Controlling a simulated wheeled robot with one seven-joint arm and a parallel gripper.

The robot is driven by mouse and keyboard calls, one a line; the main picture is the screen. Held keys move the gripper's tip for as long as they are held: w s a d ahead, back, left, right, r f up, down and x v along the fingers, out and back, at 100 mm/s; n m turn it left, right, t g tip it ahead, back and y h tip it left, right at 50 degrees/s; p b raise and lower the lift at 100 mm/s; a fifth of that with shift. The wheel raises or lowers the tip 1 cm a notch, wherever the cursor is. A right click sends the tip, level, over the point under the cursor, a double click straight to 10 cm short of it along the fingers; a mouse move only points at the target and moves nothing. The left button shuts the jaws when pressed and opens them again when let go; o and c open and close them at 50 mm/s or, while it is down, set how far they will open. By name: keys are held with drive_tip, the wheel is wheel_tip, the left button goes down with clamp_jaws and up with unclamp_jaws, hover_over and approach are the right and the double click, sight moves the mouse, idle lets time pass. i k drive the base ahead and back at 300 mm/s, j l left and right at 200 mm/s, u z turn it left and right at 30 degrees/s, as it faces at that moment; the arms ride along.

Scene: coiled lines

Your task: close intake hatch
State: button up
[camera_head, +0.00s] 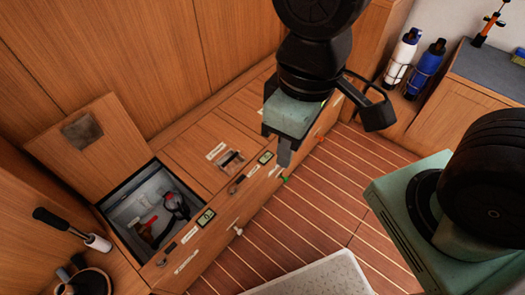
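A wooden hatch lid (88,156) with a grey patch stands raised at the left, leaning back beside an open square compartment (119,194). Inside the compartment are a red-handled item (148,222) and a dark round fitting (176,205). A closed wooden hatch panel (192,155) lies flush to the right of the opening. The small labels are too small to read, so I cannot tell which hatch is named intake. My gripper (284,158) points down above the bench's front edge, well to the right of the raised lid and apart from it. Its finger opening is hidden.
Two bottles (402,56) stand in a rack at upper right. The striped floor (330,200) is clear; a pale mat (318,278) lies at the bottom.

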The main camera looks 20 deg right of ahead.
sight(94, 149)
drive_tip(key=k+l, duration=0.15)
drive_tip(key=k, duration=0.35)
drive_tip(key=k+l, duration=0.15)
drive_tip(key=k, duration=0.35)
drive_tip(key=i+j+u, duration=0.5)
drive_tip(key=i, duration=0.25)
drive_tip(key=i+j+u, duration=0.25)
drive_tip(key=i, duration=0.2)
drive_tip(key=i+j+u, duration=0.2)
drive_tip(key=i, duration=0.2)
drive_tip(key=l, duration=0.1)
